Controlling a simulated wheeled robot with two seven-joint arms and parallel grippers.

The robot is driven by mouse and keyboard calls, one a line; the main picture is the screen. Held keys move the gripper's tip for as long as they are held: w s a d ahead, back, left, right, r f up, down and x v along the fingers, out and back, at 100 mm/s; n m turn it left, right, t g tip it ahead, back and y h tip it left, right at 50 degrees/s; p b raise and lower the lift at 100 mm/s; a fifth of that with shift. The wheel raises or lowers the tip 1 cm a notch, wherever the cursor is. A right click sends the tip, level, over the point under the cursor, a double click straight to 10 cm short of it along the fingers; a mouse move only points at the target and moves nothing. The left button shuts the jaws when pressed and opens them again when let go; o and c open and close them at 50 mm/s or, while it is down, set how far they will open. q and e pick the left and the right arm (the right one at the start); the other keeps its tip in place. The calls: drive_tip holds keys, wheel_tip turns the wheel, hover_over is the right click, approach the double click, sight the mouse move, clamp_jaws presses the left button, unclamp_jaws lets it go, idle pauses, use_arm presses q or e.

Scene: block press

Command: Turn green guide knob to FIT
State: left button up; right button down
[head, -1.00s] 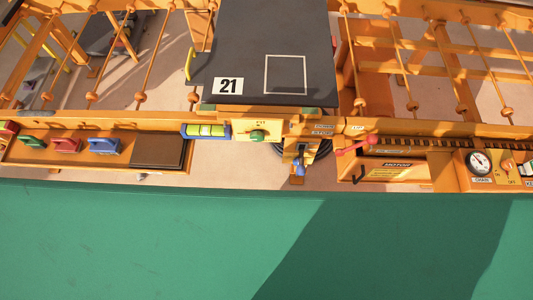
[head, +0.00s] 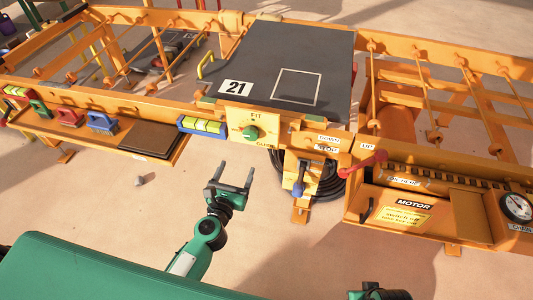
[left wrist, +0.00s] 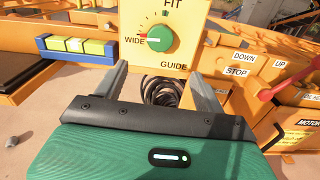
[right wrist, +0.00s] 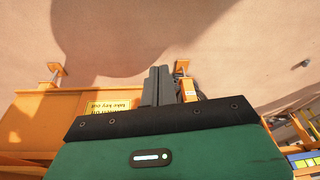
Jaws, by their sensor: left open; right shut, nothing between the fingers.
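The green guide knob (head: 250,133) sits on a cream panel (head: 238,120) at the front of the orange machine, below the black plate marked 21. In the left wrist view the knob (left wrist: 153,39) shows with its white pointer aimed left, at the WIDE label; FIT is printed above it. My left gripper (head: 234,176) is open and empty, in front of and below the panel, apart from the knob. My right gripper (right wrist: 160,84) is shut with nothing in it; its fingers point over the floor near the orange motor box. In the head view only part of my right arm shows at the bottom.
A blue level with yellow vials (head: 203,125) is left of the panel. To the right are a blue-tipped lever (head: 298,188), a red-handled lever (head: 370,160) and the MOTOR box (head: 405,215). The floor in front is open.

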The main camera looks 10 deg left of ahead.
sight(250, 136)
use_arm(q)
drive_tip(key=w, duration=1.2)
drive_tip(key=shift+w+d+r+p, duration=0.15)
drive_tip(key=shift+d+p, duration=0.05)
drive_tip(key=shift+p, duration=0.15)
drive_tip(key=shift+w, duration=0.75)
use_arm(e)
drive_tip(key=shift+f, duration=0.35)
use_arm(q)
drive_tip(key=c, duration=1)
use_arm(e)
drive_tip(key=shift+s+f, duration=0.15)
drive_tip(key=shift+f, duration=0.05)
